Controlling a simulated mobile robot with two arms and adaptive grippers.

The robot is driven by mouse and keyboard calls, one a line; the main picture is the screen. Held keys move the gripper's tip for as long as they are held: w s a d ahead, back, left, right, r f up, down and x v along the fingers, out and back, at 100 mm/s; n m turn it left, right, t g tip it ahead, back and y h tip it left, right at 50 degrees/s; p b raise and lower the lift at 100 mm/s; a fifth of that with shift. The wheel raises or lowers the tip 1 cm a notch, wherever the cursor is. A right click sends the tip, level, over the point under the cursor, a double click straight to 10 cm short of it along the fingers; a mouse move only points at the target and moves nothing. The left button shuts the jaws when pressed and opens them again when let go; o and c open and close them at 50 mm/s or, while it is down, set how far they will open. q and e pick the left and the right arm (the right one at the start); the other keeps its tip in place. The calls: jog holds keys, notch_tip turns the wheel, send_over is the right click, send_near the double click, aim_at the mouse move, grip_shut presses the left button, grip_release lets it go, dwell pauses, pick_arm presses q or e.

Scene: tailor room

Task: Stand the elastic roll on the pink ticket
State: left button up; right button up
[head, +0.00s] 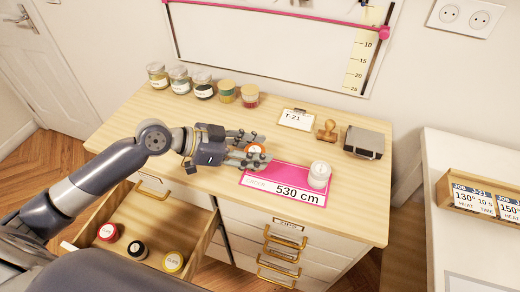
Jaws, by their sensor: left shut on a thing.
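The pink ticket (262,184), marked 530 cm, lies flat near the front edge of the wooden counter. A white roll (319,175) stands upright on its right part. My left gripper (257,150) reaches in from the left over the counter, at the ticket's upper left corner. It is shut on a small roll with an orange and white face (256,151), partly hidden by the fingers. The labels are too small to tell which roll is the elastic. My right gripper is not in view.
An open drawer (192,251) at lower left holds red, black and yellow-labelled rolls. Several jars (203,85) line the counter's back. A T-21 card (297,119), a wooden stamp (327,129) and a grey box (364,142) stand behind the ticket. The counter's right front is clear.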

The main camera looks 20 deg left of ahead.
pick_arm(q)
jog(key=w, duration=0.2)
jog(key=shift+w+d+f, duration=0.1)
jog(key=shift+w+d, duration=0.15)
jog(key=shift+w, duration=0.15)
notch_tip(320, 180, down, 3)
jog(key=shift+p, duration=0.6)
jog(key=shift+f, duration=0.25)
jog(key=shift+f, duration=0.1)
jog(key=shift+f, duration=0.15)
jog(key=o, duration=1)
